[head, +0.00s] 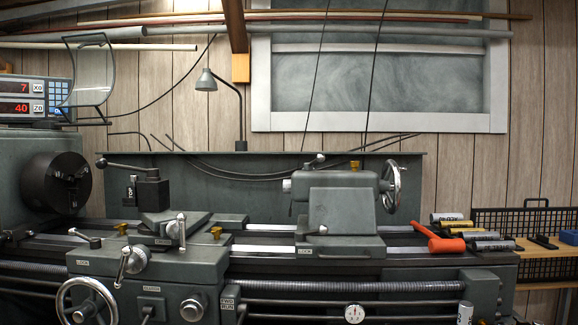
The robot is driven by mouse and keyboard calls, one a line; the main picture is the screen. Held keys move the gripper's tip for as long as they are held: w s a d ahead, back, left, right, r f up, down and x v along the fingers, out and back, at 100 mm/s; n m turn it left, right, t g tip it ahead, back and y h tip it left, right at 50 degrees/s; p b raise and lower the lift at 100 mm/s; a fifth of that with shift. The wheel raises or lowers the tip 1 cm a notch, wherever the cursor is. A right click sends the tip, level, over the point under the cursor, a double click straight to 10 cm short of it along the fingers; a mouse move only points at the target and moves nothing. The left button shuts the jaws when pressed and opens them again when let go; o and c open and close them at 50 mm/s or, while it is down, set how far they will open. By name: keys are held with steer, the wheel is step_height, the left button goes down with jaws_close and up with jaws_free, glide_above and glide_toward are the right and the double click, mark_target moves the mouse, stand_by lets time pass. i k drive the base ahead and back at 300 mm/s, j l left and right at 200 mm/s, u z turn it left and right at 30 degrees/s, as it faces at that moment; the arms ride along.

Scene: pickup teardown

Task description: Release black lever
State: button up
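A grey lathe fills the lower part of the head view. A lever with a dark ball end (102,163) sticks out to the left from the top of the black tool post (152,193). Another short lever (312,163) with a dark knob sits on top of the tailstock (344,203). A small lever (82,236) lies low at the left of the carriage, and a lever with a pale handle (123,266) stands on the carriage front. I cannot tell which one is the task's black lever. My gripper is not in view.
A black chuck (56,183) is at the left, below a digital readout (36,97). Handwheels are on the tailstock (391,186) and carriage (87,302). An orange mallet (440,240) and several cylinders lie at the right, near a black wire rack (525,222).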

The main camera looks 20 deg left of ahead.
mark_target(101, 164)
steer(key=u, duration=1.95)
